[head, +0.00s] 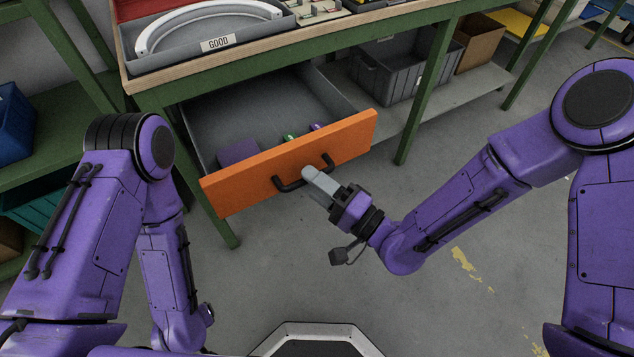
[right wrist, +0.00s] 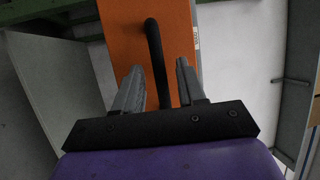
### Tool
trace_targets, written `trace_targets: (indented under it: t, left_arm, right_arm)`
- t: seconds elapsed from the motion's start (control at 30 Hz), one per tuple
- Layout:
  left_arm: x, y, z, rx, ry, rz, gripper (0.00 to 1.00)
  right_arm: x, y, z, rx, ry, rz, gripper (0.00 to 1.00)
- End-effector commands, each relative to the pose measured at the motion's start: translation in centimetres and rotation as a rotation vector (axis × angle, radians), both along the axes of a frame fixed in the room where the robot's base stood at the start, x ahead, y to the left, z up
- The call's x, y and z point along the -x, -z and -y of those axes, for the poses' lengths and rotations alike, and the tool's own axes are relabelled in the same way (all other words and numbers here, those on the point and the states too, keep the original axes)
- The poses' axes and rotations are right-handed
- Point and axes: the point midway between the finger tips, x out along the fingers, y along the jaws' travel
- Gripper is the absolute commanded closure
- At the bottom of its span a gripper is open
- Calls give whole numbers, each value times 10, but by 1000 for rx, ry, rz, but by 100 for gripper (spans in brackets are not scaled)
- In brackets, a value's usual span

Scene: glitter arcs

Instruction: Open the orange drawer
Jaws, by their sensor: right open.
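The orange drawer (head: 232,189) hangs under the workbench and is pulled well out, its grey inside showing in the head view. Its orange front also shows in the right wrist view (right wrist: 121,45). A black bar handle (head: 290,184) is on the front. My right gripper (head: 310,173) is at the handle. In the right wrist view the handle (right wrist: 153,45) runs between its two open fingers (right wrist: 158,85), with gaps beside it. My left arm is folded at the left, and I cannot make out its gripper's fingers.
Inside the drawer lie a purple box (head: 238,152) and small green and purple items. On the workbench (head: 300,45) stands a grey tray labelled GOOD (head: 218,43) with a white arc. A grey crate (head: 405,70) sits on the lower shelf. The floor in front is clear.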

Motion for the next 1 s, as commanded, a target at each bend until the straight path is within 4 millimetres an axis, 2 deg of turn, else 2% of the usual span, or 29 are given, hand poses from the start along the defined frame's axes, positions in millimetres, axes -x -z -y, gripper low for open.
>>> trace_targets:
  t: [0.17, 0.4, 0.5, 0.63, 1.0]
  left_arm:
    - [0, 2, 0, 0, 0, 0, 28]
    - [0, 4, 0, 0, 0, 0, 28]
    - [0, 4, 0, 0, 0, 0, 28]
    - [0, 4, 0, 0, 0, 0, 28]
    - [0, 4, 0, 0, 0, 0, 28]
  right_arm:
    - [12, 5, 18, 1, 3, -4, 60]
    - [44, 14, 64, -2, 5, -4, 60]
    - [53, 17, 77, 1, 4, -2, 60]
    - [60, 18, 84, -1, 1, -1, 60]
    - [60, 18, 85, 0, 0, 0, 60]
